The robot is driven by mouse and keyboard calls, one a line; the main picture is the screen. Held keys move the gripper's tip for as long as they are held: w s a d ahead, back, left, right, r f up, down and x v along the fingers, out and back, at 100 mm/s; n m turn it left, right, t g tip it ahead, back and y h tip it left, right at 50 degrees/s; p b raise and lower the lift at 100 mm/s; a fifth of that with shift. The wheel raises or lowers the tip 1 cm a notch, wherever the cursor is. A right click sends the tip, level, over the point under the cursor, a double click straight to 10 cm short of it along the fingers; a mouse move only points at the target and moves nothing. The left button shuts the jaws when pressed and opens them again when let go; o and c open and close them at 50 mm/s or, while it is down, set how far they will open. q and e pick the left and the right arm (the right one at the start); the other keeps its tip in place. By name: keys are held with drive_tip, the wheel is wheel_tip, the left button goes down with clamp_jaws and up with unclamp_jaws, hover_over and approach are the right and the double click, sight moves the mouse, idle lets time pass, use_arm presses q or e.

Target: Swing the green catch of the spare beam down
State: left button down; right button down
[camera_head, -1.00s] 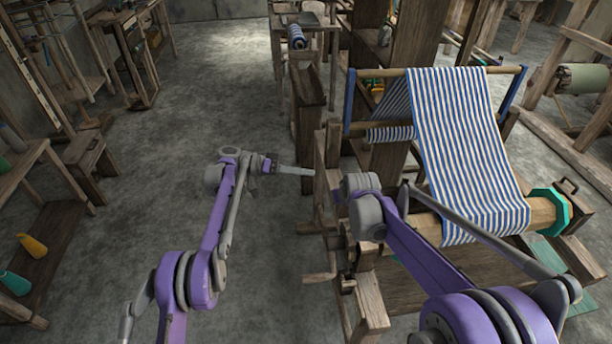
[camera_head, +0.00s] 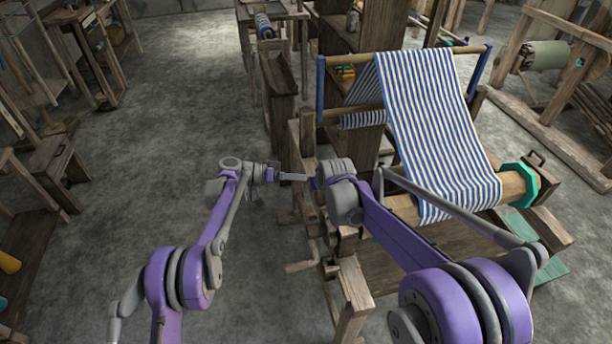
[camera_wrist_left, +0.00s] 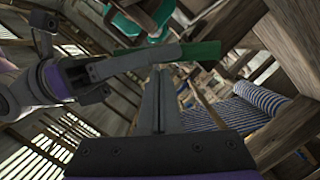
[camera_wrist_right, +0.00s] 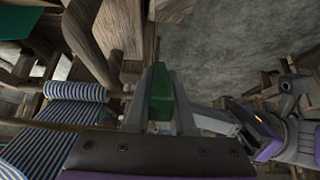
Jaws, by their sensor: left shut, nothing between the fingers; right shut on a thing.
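A green catch (camera_wrist_right: 161,95) is between the fingers of my right gripper (camera_wrist_right: 160,85) in the right wrist view. The catch (camera_wrist_left: 201,50) also shows in the left wrist view, sticking out past the right gripper's fingertips. In the head view the right gripper and the catch are hidden behind my right arm. My left gripper (camera_wrist_left: 157,76) is shut and empty, its fingertips close below the right gripper's fingers in the left wrist view. In the head view the left gripper (camera_head: 302,177) points right toward the loom's left side. I cannot tell which beam is the spare one.
Blue-striped cloth (camera_head: 435,120) runs over the loom to a front beam with a teal end wheel (camera_head: 519,184). Wooden posts stand close around both grippers. A wooden crank handle (camera_head: 303,265) juts out at the loom's left. The floor (camera_head: 150,170) on the left is open.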

use_arm(q)
drive_tip(key=shift+s+d+f+m, duration=0.15)
drive_tip(key=shift+s+f+m, duration=0.15)
drive_tip(key=shift+s+f, duration=0.25)
use_arm(e)
drive_tip(key=c, duration=0.8)
unclamp_jaws()
drive_tip(key=shift+o, duration=0.2)
drive_tip(key=shift+a, duration=0.1)
use_arm(q)
drive_tip(key=shift+d, duration=0.15)
use_arm(e)
drive_tip(key=shift+w+a+r, duration=0.1)
